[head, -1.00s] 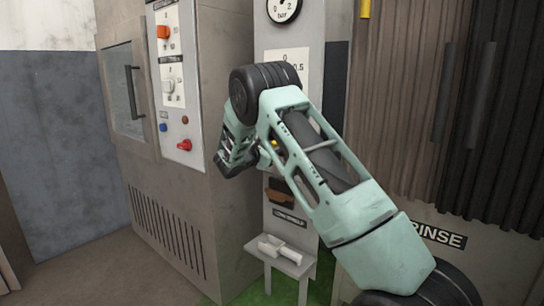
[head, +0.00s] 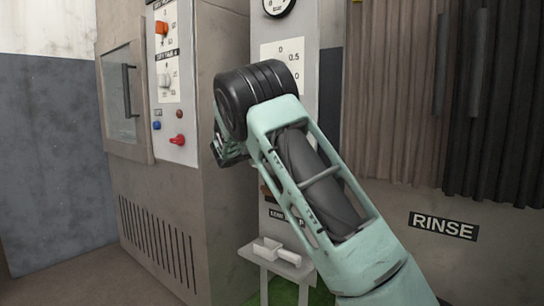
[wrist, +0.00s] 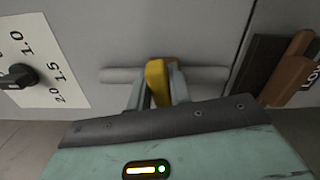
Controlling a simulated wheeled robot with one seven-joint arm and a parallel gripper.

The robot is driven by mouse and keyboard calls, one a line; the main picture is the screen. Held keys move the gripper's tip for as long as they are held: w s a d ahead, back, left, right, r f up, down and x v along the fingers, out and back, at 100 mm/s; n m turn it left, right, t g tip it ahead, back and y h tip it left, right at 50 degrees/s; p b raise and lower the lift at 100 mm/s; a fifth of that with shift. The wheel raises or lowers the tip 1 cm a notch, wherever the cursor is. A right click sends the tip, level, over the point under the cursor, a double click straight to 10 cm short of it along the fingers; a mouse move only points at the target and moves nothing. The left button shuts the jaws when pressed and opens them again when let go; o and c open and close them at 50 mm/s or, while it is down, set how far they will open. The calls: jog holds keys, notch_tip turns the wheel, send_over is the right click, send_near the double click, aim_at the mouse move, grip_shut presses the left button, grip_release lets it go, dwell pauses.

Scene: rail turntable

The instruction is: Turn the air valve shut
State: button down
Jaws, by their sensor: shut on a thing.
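The air valve's yellow handle (wrist: 157,82) shows in the wrist view. It stands across a horizontal grey pipe (wrist: 205,74) on a pale panel. My gripper (wrist: 160,92) has its two fingers on either side of the handle and is shut on it. In the head view my gripper (head: 230,152) is mostly hidden behind my own arm, and the valve handle is hidden there too.
A black knob (wrist: 18,77) on a numbered dial is left of the valve in the wrist view. A brown lever (wrist: 292,70) is at right. In the head view a small shelf (head: 272,264) stands low, a cabinet with red and orange knobs (head: 177,140) at left, and strip curtains (head: 395,110) at right.

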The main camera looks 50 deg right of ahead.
jog(key=shift+f+m+b, duration=0.4)
jog(key=shift+m+b, duration=0.7)
jog(key=shift+b, duration=0.4)
jog(key=c, duration=1.3)
grip_release()
jog(key=shift+r, duration=0.1)
jog(key=a+p, duration=0.1)
jog(key=a, duration=0.4)
jog(key=s+a+p, duration=0.1)
jog(key=a+p, duration=0.1)
jog(key=a, duration=0.4)
jog(key=a+p, duration=0.1)
jog(key=a, duration=0.5)
jog(key=shift+s+a, duration=0.2)
jog(key=shift+a, duration=0.05)
